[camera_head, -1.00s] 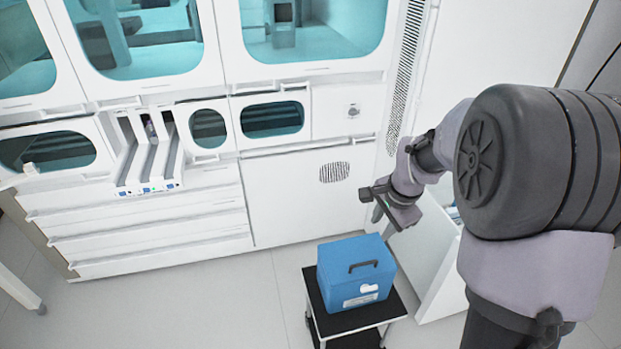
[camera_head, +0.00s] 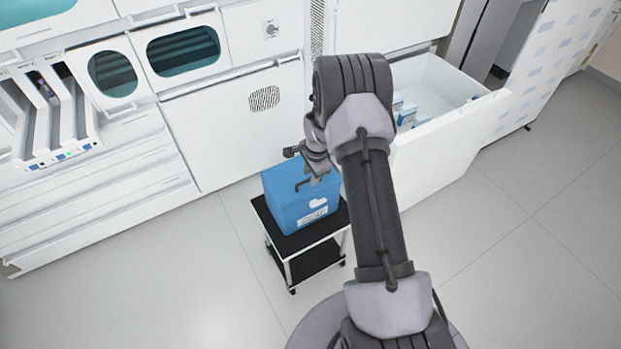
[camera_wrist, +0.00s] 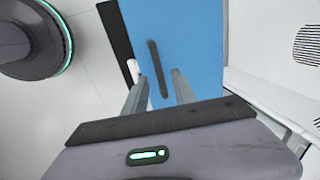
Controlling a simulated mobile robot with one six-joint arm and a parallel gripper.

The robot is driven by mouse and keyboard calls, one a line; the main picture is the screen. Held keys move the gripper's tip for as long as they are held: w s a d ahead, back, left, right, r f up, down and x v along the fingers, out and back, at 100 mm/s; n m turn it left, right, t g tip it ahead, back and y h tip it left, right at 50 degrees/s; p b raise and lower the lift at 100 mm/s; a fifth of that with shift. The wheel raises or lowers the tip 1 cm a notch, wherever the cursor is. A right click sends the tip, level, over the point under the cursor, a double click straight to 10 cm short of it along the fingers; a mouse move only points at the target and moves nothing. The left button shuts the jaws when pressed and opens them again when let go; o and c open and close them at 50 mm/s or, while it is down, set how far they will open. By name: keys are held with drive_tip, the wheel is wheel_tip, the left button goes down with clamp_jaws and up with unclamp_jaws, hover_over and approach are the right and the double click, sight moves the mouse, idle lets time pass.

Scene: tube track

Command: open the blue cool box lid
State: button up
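The blue cool box (camera_head: 290,208) stands on a small black-topped cart, its lid shut, with a dark handle (camera_head: 302,185) and white labels. In the wrist view the blue lid (camera_wrist: 195,45) fills the upper middle, and the dark bar handle (camera_wrist: 157,68) runs lengthwise on it. My gripper (camera_head: 319,179) is over the right part of the box, close to the handle. In the wrist view my gripper (camera_wrist: 159,75) is open, with one finger on each side of the handle's lower end. I cannot tell whether the fingers touch the handle or are above it.
The black-topped cart (camera_head: 262,212) stands on open grey floor. A white open drawer (camera_head: 440,140) with small boxes is to the right, behind my arm. A white cabinet wall (camera_head: 225,135) stands behind the cart. My round base shows in the wrist view's upper left.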

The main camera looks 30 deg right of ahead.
drive_tip(key=shift+w+f, duration=0.1)
drive_tip(key=shift+f, duration=0.15)
clamp_jaws()
idle(1.4)
